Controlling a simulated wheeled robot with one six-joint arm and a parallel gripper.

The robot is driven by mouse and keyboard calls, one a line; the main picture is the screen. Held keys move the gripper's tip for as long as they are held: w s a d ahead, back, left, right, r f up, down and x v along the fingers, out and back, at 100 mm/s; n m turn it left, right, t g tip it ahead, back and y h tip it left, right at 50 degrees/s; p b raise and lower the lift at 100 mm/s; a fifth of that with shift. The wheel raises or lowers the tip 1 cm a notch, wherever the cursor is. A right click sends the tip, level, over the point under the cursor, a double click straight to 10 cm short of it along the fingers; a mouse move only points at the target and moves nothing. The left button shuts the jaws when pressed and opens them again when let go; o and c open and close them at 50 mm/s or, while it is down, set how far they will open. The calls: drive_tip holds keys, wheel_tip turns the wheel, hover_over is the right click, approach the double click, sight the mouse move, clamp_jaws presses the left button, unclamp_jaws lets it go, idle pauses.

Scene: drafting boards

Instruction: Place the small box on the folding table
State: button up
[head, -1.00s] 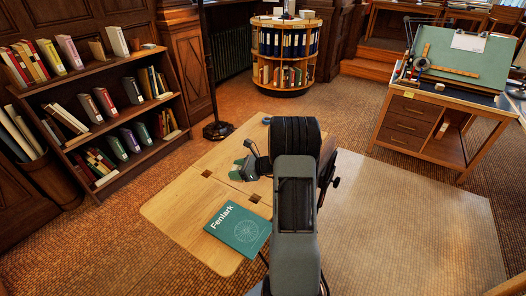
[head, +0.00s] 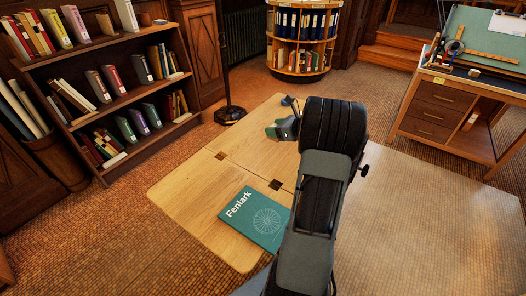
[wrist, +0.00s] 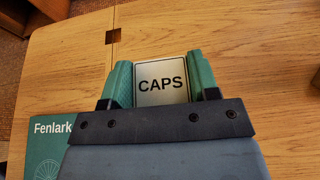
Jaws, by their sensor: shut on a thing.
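The small box (wrist: 161,85) is a pale, silvery box lettered CAPS, seen in the wrist view. My gripper (wrist: 161,72) is shut on it, with a green finger on each side. The folding table (head: 192,190) is light wood with dark hinge plates. My gripper, green-tipped in the head view (head: 283,128), is over the table's far part. The box cannot be made out in the head view. The wrist view shows the tabletop (wrist: 255,60) under the box; I cannot tell whether they touch.
A teal book marked Fenlark (head: 256,219) lies on the table's near part. A bookcase (head: 118,92) stands left, a lamp base (head: 230,115) behind the table, a round binder shelf (head: 298,70) beyond. A drafting desk (head: 440,108) is at right. Bare tabletop lies left of my gripper.

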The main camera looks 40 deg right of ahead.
drive_tip(key=b, duration=0.2)
hover_over(261, 159)
drive_tip(key=f, duration=0.6)
drive_tip(key=shift+d+f, duration=0.1)
drive_tip(key=shift+d, duration=0.1)
drive_tip(key=shift+f, duration=1.55)
drive_tip(key=shift+f+b, duration=0.1)
drive_tip(key=shift+b, duration=0.2)
drive_tip(key=shift+f, duration=0.15)
drive_tip(key=o, duration=1)
drive_tip(key=shift+c, duration=0.2)
